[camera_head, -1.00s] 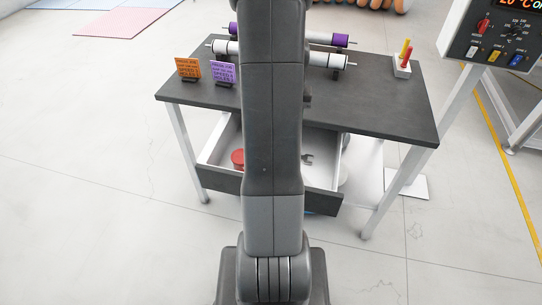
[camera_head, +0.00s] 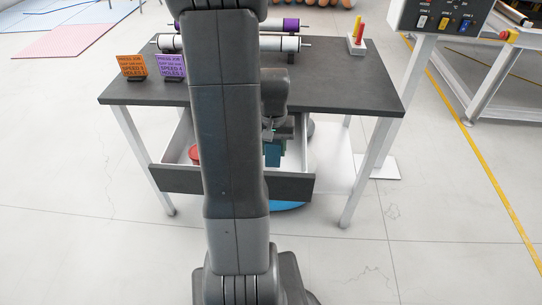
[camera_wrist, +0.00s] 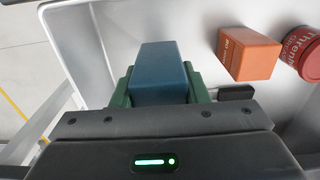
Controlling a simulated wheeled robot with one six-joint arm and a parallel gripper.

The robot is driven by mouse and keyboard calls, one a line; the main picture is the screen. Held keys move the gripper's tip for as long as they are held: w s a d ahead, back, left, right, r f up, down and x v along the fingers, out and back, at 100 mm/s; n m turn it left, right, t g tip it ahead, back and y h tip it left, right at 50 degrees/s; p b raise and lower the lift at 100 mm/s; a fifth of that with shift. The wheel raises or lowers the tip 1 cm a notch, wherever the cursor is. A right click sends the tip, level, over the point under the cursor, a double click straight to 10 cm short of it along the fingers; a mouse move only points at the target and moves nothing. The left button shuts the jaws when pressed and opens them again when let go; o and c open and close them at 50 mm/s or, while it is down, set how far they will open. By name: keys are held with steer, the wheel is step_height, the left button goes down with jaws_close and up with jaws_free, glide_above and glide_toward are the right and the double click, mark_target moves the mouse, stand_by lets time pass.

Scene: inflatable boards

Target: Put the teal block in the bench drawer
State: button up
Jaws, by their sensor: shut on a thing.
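The teal block (camera_wrist: 160,72) is held between the green fingers of my gripper (camera_wrist: 160,88) in the wrist view. The gripper is shut on it. In the head view, the teal block (camera_head: 272,153) shows just right of my arm, over the open bench drawer (camera_head: 290,184). The wrist view shows the drawer's white inside (camera_wrist: 205,22) around and beyond the block. I cannot tell whether the block touches the drawer floor. My arm hides the middle of the drawer in the head view.
In the drawer are an orange box (camera_wrist: 248,53) and a red tin (camera_wrist: 303,52), both right of the block in the wrist view. The dark bench top (camera_head: 340,92) carries rollers (camera_head: 284,43), two sign cards (camera_head: 132,66) and a holder with red and yellow sticks (camera_head: 356,45).

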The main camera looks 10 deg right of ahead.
mark_target(273, 157)
steer(key=shift+f, duration=1.75)
steer(key=shift+f+b, duration=0.15)
steer(key=shift+b, duration=0.2)
steer(key=o, duration=1.1)
steer(key=shift+c, duration=0.2)
step_height(273, 157, up, 12)
steer(key=shift+r+p, duration=0.2)
steer(key=shift+p, duration=0.85)
